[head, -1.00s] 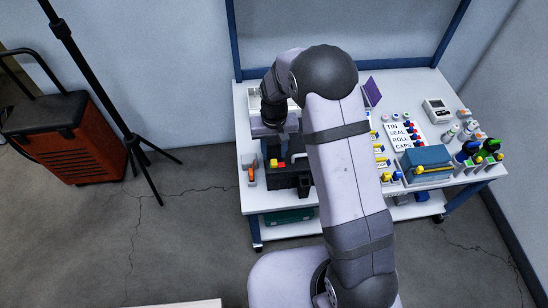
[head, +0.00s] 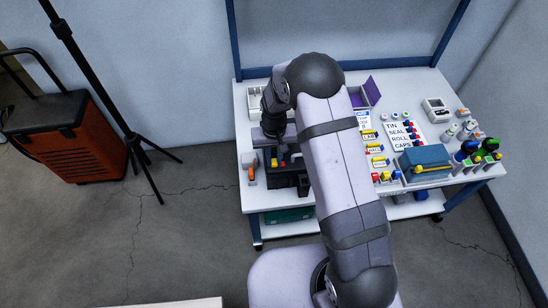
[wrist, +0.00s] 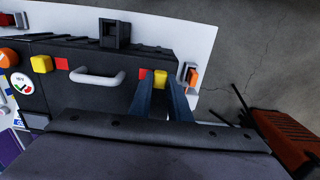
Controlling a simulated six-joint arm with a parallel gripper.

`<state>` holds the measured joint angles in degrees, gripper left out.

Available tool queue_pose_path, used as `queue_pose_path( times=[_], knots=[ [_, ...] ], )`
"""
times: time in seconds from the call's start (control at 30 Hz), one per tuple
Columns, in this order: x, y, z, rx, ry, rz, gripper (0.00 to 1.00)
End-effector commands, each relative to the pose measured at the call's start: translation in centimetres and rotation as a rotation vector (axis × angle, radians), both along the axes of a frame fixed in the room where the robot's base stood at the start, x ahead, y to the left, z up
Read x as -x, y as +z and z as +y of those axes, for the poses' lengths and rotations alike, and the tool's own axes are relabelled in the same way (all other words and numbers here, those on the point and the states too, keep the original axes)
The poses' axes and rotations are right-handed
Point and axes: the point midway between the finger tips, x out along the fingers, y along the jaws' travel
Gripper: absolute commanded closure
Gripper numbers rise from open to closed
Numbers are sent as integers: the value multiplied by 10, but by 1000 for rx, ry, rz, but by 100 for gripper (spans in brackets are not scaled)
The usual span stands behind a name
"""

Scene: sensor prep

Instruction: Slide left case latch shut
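The black case (head: 290,181) stands at the front left of the table, partly hidden by my arm. Its left latch is a yellow block (wrist: 160,79) with a red patch (wrist: 143,77) beside it; the latch also shows in the head view (head: 274,163). In the wrist view, my gripper (wrist: 161,84) has its two dark blue fingers apart, with the tips at either side of the yellow latch. I cannot tell whether they touch it. The other yellow latch (wrist: 41,64), also with a red patch beside it, is across the grey handle (wrist: 99,78).
An orange-and-grey item (head: 251,169) stands just left of the case, close to my gripper. A purple open box (head: 368,92), labelled items and a blue toolbox (head: 425,160) with a yellow handle fill the table's middle and right.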

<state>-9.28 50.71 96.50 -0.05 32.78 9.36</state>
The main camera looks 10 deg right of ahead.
Motion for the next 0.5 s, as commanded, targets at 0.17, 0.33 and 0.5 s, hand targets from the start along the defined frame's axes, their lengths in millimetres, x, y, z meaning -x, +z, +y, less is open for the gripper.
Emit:
queue_pose_path(
  times=[0.17,0.33,0.5],
  knots=[
    [0,0,-10,0,-2,0,100],
    [-1,0,-27,0,-1,-1,100],
    [-1,1,-27,1,1,-1,100]
  ],
)
